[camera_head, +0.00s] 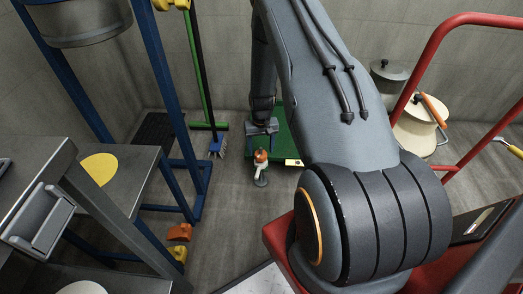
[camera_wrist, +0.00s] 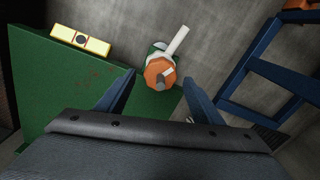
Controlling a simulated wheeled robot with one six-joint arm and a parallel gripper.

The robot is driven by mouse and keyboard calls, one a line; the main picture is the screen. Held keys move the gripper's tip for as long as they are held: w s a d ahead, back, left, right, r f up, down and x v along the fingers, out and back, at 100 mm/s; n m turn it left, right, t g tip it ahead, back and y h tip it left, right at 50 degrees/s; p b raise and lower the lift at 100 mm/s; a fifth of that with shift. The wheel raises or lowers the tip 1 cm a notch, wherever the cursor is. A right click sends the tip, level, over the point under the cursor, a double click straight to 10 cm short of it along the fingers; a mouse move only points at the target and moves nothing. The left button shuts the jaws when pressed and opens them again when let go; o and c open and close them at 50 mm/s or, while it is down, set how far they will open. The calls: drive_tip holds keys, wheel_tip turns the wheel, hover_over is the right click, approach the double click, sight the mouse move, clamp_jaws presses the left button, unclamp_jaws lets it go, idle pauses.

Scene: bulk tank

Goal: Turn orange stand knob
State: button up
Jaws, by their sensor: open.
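The orange knob (camera_wrist: 159,73) shows between and beyond my fingertips in the wrist view, with a white bar or handle beside it running up to the right. In the head view the orange knob (camera_head: 260,156) tops a small pale stand (camera_head: 261,171) on the floor, just in front of my gripper (camera_head: 262,128). In the wrist view my gripper (camera_wrist: 157,80) is open, one dark blue finger on each side of the knob's line. The lower part of the stand is hidden in the wrist view.
Orange and yellow pieces (camera_head: 179,232) sit lower left. A red rail (camera_head: 435,40) is at right.

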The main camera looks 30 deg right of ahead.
sight(261, 154)
wheel_tip(261, 154, up, 6)
drive_tip(key=shift+r+p, duration=0.1)
drive_tip(key=shift+p, duration=0.55)
